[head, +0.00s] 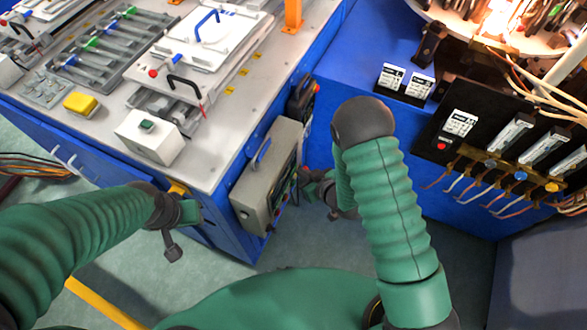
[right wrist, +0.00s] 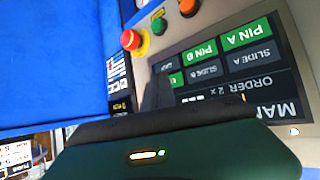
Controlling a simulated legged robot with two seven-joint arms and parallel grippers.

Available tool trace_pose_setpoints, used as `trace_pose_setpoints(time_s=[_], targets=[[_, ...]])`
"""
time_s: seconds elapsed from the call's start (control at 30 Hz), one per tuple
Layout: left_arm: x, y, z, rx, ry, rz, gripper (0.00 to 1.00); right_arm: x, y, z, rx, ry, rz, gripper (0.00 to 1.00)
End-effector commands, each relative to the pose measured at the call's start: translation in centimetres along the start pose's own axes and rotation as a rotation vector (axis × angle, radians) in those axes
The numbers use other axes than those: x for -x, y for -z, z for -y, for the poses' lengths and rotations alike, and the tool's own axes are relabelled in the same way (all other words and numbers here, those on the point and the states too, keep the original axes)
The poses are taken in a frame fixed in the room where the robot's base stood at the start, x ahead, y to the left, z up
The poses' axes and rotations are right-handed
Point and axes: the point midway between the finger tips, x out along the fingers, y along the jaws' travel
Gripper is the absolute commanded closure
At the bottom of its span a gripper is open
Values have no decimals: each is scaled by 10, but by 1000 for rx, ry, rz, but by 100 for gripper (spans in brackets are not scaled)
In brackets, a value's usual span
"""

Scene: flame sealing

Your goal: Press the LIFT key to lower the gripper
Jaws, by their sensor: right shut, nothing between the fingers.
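The grey control box (head: 262,178) hangs on the blue side of the workbench in the head view. In the right wrist view its black key panel (right wrist: 235,75) appears upside down, with PIN A (right wrist: 246,34), PIN B (right wrist: 199,51), SLIDE A and SLIDE B legible. No LIFT label is clearly readable; the keys at the panel's left end are small or partly covered by my gripper. My right gripper (head: 314,187) is shut and empty beside the box's panel side. Its dark finger (right wrist: 158,92) overlaps the panel's left edge; contact cannot be judged. My left gripper (head: 174,222) hangs by the bench's front corner.
A red stop button (right wrist: 131,40), green button (right wrist: 159,25) and orange button (right wrist: 187,8) stick out near the keys. The blue machine (head: 455,185) with wires and black modules stands at right. A white box (head: 150,137) sits on the bench's near edge.

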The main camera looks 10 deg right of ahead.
Motion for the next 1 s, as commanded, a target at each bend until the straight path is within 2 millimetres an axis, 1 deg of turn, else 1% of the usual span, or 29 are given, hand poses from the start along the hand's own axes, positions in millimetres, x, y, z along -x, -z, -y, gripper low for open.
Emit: trace_pose_setpoints(time_s=[0.13,0.47,0.9,1.0], targets=[[1,0,0,0,0,0,64,6,-4,-4,-1,-1,2,100],[1,0,0,0,0,0,64,7,-6,-5,0,0,2,100],[3,1,0,0,0,0,64,37,-27,-27,-1,-2,3,100],[3,1,0,0,0,0,64,41,-30,-30,-1,-1,2,100]])
